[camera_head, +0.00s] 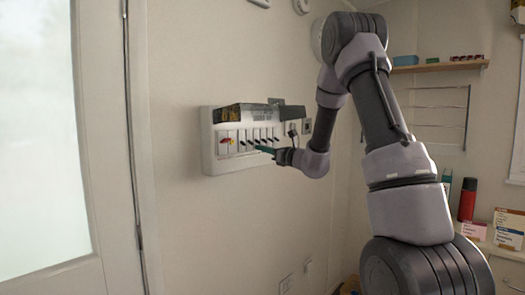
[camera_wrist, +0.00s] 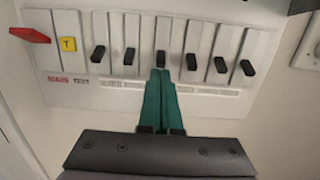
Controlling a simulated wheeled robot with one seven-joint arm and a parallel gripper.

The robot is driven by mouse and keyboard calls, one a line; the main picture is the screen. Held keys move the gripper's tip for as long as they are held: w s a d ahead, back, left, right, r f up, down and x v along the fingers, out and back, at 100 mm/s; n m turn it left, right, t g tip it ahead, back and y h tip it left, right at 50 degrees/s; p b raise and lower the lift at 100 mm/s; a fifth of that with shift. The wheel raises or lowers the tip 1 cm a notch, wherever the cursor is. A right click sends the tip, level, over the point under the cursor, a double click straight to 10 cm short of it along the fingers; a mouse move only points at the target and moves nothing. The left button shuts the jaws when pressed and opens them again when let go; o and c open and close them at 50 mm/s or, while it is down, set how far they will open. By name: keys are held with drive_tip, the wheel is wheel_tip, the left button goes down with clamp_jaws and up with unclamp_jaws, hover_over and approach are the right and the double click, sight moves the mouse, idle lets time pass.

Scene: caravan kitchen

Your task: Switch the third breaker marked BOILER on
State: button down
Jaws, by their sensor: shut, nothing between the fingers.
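The breaker panel (camera_head: 209,157) is a white box on the wall with its dark cover (camera_head: 246,113) raised. In the wrist view it shows a red main switch (camera_wrist: 30,35), a yellow test button (camera_wrist: 68,44) and a row of several black breaker levers. The third black lever (camera_wrist: 161,56) from the left is straight ahead of my gripper (camera_wrist: 161,72). My gripper's green fingers are shut and empty, with their tips just below that lever, touching or very near it. The small labels under the levers are partly hidden by the fingers, and I cannot read BOILER.
Neighbouring levers stand close on both sides, the second (camera_wrist: 130,56) and fourth (camera_wrist: 191,62). A wall socket (camera_wrist: 307,50) is right of the panel. A door (camera_head: 100,200) is at the left; a counter with boxes (camera_head: 509,228) and a red canister (camera_head: 467,199) is at the right.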

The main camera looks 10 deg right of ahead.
sight(260, 143)
drive_tip(key=shift+s+d+r+g+h, duration=0.15)
drive_tip(key=shift+r+g+h, duration=0.15)
drive_tip(key=shift+g, duration=0.25)
drive_tip(key=shift+s+r+g+h, duration=0.1)
drive_tip(key=shift+r+g+h, duration=0.1)
drive_tip(key=shift+g+h, duration=0.3)
drive_tip(key=shift+s+d+r+g+h, duration=0.1)
drive_tip(key=shift+r+g+h, duration=0.3)
drive_tip(key=shift+g, duration=0.25)
drive_tip(key=shift+s+r+g+h, duration=0.1)
drive_tip(key=shift+r+g+h, duration=0.15)
drive_tip(key=shift+g, duration=0.25)
drive_tip(key=shift+r, duration=0.4)
